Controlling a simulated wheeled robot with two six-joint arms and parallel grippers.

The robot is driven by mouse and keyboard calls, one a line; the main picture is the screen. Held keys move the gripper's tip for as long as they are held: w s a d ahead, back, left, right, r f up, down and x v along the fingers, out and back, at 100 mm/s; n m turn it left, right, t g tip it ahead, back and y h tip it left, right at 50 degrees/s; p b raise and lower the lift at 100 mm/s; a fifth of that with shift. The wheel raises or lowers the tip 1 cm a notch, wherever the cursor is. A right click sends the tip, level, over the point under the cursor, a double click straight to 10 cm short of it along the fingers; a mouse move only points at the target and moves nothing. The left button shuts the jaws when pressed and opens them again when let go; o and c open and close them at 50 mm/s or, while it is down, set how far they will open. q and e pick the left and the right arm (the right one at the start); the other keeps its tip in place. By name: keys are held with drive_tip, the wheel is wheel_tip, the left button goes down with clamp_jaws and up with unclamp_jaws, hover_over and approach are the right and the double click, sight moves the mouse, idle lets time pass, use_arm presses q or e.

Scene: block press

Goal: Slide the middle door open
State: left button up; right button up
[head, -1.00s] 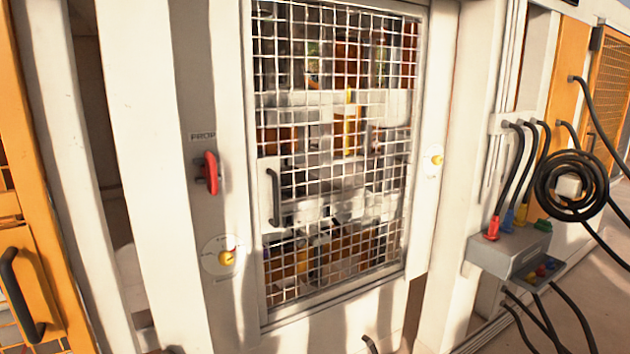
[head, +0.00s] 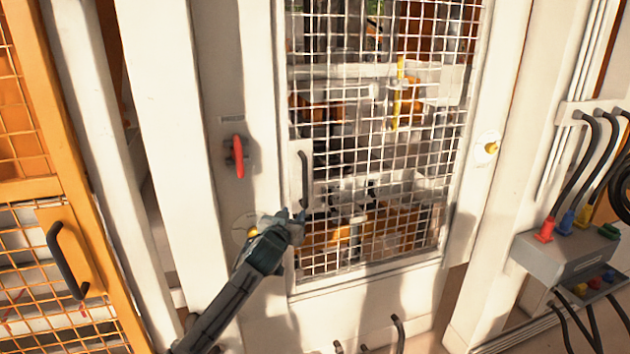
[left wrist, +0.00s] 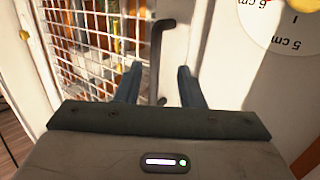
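The middle door (head: 383,263) is a white-framed panel of wire mesh. Its black bar handle (head: 305,180) stands upright on a plate at the door's left side. My left gripper (head: 297,217) is by the lower end of this handle. In the left wrist view, its two fingers (left wrist: 159,84) are apart, with the handle (left wrist: 156,58) showing in the gap between them. I cannot tell whether a finger touches it. Machinery shows behind the mesh, and the door looks closed. My right gripper is not in view.
A red handle (head: 237,155) is on the post left of the door. A dial with a yellow knob (head: 492,147) is on the right post. An orange mesh door (head: 75,225) stands at left. A grey box with cables (head: 565,258) juts out at right.

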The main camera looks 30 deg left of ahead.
use_arm(q)
approach(304, 183)
drive_tip(key=shift+t, duration=0.4)
drive_tip(key=p+x, duration=0.2)
drive_tip(key=x, duration=0.2)
drive_tip(key=p+x, duration=0.2)
drive_tip(key=x, duration=0.3)
drive_tip(key=shift+w+a+f, duration=0.1)
drive_tip(key=shift+w+f, duration=0.15)
drive_tip(key=shift+w+a+f, duration=0.1)
drive_tip(key=shift+w+a, duration=0.1)
drive_tip(key=shift+w, duration=0.4)
drive_tip(key=c, duration=0.7)
clamp_jaws()
